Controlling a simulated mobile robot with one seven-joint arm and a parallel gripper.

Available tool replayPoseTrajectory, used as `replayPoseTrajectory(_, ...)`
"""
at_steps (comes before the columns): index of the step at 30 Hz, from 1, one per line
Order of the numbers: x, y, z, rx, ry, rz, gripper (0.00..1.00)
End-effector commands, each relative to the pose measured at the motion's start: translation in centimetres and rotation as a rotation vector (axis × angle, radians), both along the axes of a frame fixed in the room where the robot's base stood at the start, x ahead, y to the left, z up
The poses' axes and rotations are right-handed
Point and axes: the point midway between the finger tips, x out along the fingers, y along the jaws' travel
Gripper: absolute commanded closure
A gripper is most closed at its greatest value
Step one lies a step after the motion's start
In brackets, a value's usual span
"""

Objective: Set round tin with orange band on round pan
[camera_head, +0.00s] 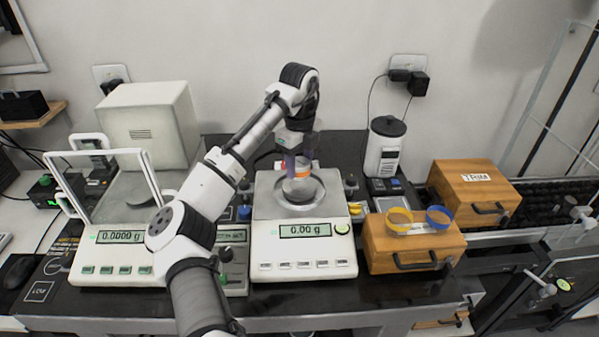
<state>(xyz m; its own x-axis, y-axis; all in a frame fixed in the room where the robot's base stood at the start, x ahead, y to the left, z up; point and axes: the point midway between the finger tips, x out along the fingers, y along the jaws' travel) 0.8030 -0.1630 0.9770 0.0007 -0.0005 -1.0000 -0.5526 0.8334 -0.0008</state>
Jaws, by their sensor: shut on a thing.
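The round tin with the orange band (302,172) is between the fingers of my gripper (297,170), which is shut on it. It is over the round pan (303,197) of the middle balance (304,248). The tin's lower part appears close to the pan, but I cannot tell whether it touches. The balance display reads 0.00 g. My gripper comes down from above and its fingers hide part of the tin.
A balance with glass shield frames (122,240) stands at the left. A wooden box (412,244) with yellow and blue rings on top stands right of the middle balance. Small bottles stand beside the pan. A white cylindrical container (384,150) stands behind.

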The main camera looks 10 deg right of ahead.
Motion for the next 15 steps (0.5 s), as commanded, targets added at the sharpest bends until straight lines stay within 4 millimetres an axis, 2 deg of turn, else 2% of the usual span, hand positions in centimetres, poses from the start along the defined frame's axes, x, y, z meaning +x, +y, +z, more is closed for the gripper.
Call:
replayPoseTrajectory(6,0.0,0.1,-2.9,0.001,0.001,0.001,0.78)
replayPoseTrajectory(15,0.0,0.0,-3.3,0.0,0.0,0.0,0.78)
